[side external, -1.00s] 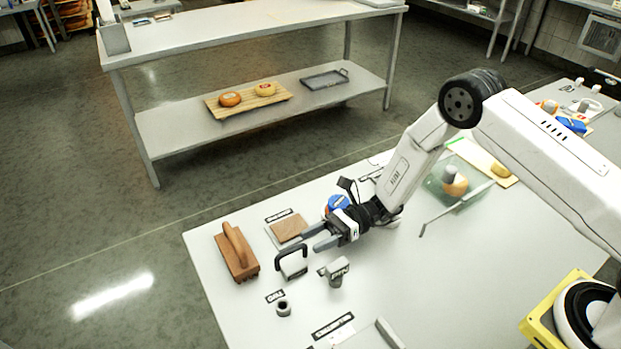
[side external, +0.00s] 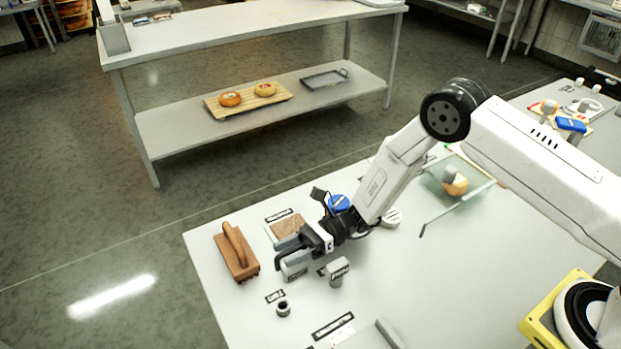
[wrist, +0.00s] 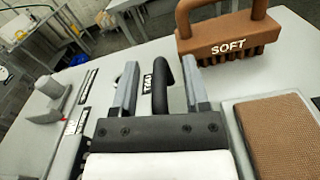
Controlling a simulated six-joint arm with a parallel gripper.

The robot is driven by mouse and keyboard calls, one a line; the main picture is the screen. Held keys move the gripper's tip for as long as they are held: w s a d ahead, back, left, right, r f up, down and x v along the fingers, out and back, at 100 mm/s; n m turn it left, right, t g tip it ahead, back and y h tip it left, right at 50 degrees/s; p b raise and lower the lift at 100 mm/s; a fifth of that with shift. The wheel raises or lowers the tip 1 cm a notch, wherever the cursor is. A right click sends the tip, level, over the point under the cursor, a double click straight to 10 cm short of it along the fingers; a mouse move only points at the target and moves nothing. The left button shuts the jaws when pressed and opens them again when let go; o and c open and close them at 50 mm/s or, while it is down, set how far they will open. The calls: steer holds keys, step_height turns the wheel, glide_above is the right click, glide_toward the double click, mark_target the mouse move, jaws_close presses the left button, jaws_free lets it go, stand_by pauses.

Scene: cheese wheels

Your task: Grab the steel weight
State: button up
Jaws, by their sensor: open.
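The steel weight (side external: 294,272) is a small pale metal block with a black looped handle. It stands on the near table, partly hidden under my gripper in the side view. My gripper (side external: 280,251) is low over it, with its two fingers open. In the wrist view my gripper (wrist: 160,78) has one finger on each side of the black handle of the steel weight (wrist: 160,92), with gaps visible. The weight's block is mostly hidden there by the gripper body. I cannot tell whether either finger touches the handle.
A brown brush marked SOFT (side external: 240,262) stands left of my gripper. A brown textured pad (side external: 287,228) lies behind it. A grey metal tool (side external: 338,272) stands close on the right. A small dark-holed ring (side external: 283,309) is in front. The table's right middle is clear.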

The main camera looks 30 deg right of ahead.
jaws_close()
stand_by(1.5)
